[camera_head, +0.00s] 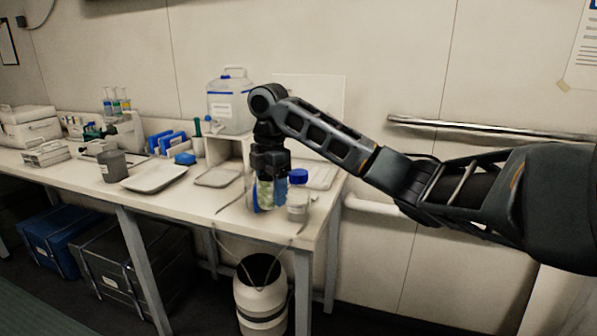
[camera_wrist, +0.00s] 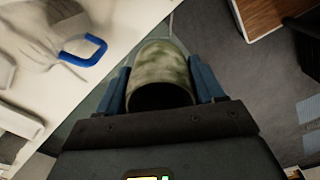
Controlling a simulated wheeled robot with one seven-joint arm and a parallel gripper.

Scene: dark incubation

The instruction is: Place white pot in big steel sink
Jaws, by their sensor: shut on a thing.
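My gripper (camera_head: 268,180) hangs over the right end of the table, fingers pointing down. It is shut on a mottled whitish-green pot (camera_head: 266,194), which I take to be the white pot. In the wrist view the pot (camera_wrist: 163,64) sits between the blue fingers of the gripper (camera_wrist: 161,88). Its dark opening faces the palm. I cannot tell whether its lower end touches the table. No big steel sink shows in either view.
A clear jar with a blue lid (camera_head: 298,195) stands right beside the gripper. The long white table (camera_head: 190,203) holds a tray (camera_head: 154,178), a grey beaker (camera_head: 112,166) and a large jug (camera_head: 230,101). A white bucket (camera_head: 262,308) stands below. A metal rail (camera_head: 480,127) runs along the wall.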

